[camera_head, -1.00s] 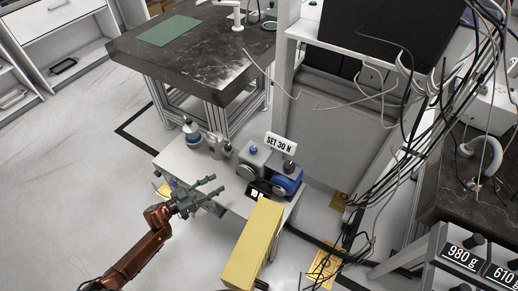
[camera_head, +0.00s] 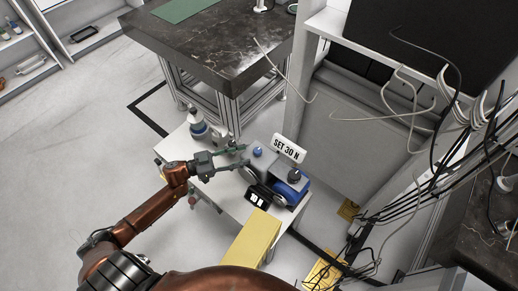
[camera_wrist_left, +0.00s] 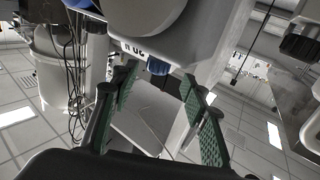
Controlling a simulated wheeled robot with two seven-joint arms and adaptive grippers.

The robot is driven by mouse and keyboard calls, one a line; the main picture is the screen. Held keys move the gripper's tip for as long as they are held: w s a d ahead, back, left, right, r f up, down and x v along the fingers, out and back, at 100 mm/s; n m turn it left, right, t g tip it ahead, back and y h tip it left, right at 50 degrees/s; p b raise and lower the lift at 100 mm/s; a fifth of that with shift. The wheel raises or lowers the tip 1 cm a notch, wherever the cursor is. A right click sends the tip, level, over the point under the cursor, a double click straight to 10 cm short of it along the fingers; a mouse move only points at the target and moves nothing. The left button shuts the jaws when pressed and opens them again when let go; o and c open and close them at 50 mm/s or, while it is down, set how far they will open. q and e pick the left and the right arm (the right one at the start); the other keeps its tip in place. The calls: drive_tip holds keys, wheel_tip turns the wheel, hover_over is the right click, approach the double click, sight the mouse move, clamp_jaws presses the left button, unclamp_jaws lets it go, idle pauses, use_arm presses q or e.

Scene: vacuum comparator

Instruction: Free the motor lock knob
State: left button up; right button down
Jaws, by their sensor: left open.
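A small pump unit (camera_head: 268,174) with a grey block and a blue motor (camera_head: 291,190) sits on a low white table. A blue knob (camera_head: 258,151) stands on the grey block and a dark knob (camera_head: 294,175) on the motor side. I cannot tell from labels which is the motor lock knob. My left gripper (camera_head: 245,156) is open, its fingertips close to the blue knob from the left. In the left wrist view, a blue knob (camera_wrist_left: 158,67) shows between the open green-padded fingers (camera_wrist_left: 160,77); contact is unclear. My right gripper is out of view.
A sign reading "SET 30 N" (camera_head: 289,149) stands behind the unit, and a small black display (camera_head: 257,197) is in front. A yellow beam (camera_head: 252,240) lies in front. Cables hang at right.

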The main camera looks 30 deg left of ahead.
sight(258, 152)
use_arm(q)
drive_tip(key=b+x, duration=0.1)
drive_tip(key=x, duration=0.4)
drive_tip(key=shift+w+d+f, duration=0.15)
drive_tip(key=shift+w+d, duration=0.05)
drive_tip(key=shift+d, duration=0.1)
drive_tip(key=shift+w+d+b, duration=0.3)
drive_tip(key=shift+w+d, duration=0.1)
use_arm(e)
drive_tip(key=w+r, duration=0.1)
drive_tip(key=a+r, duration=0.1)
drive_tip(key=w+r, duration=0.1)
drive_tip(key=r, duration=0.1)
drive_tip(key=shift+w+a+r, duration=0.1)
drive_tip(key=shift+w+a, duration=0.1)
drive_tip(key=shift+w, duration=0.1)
use_arm(q)
drive_tip(key=shift+c, duration=0.4)
clamp_jaws()
